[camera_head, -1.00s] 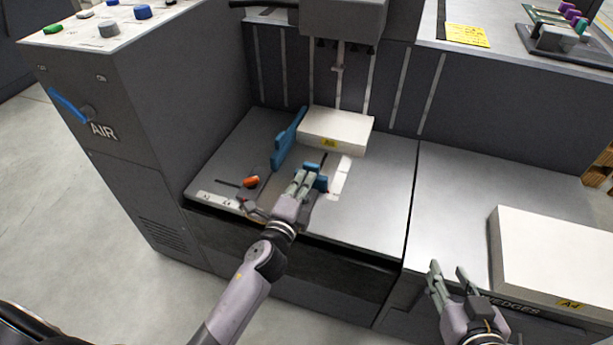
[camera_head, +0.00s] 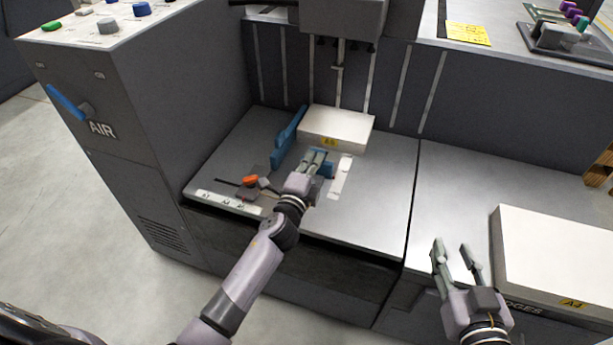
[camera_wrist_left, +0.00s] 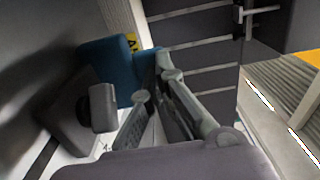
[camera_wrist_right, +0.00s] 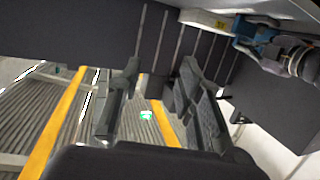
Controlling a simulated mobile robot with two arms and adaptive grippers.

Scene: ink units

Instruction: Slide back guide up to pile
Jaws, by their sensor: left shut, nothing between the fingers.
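The paper pile (camera_head: 335,130), a white block with a yellow label, sits on the grey feed table (camera_head: 385,185). The blue back guide (camera_head: 327,168) stands just in front of the pile, partly hidden by my left gripper. My left gripper (camera_head: 318,160) is shut with nothing between its fingers. Its tips are against or very near the guide; the left wrist view shows the blue guide (camera_wrist_left: 112,65) beside the tips, with the pile's edge (camera_wrist_left: 125,22) behind it. Whether guide and pile touch is unclear. My right gripper (camera_head: 455,248) is open and empty, at the lower right.
A blue side guide (camera_head: 286,142) stands along the pile's left side. An orange-tipped lever (camera_head: 250,181) is on the table's left part. A larger white stack (camera_head: 560,255) lies at the right, near my right gripper. The machine's suction head (camera_head: 343,18) hangs above the pile.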

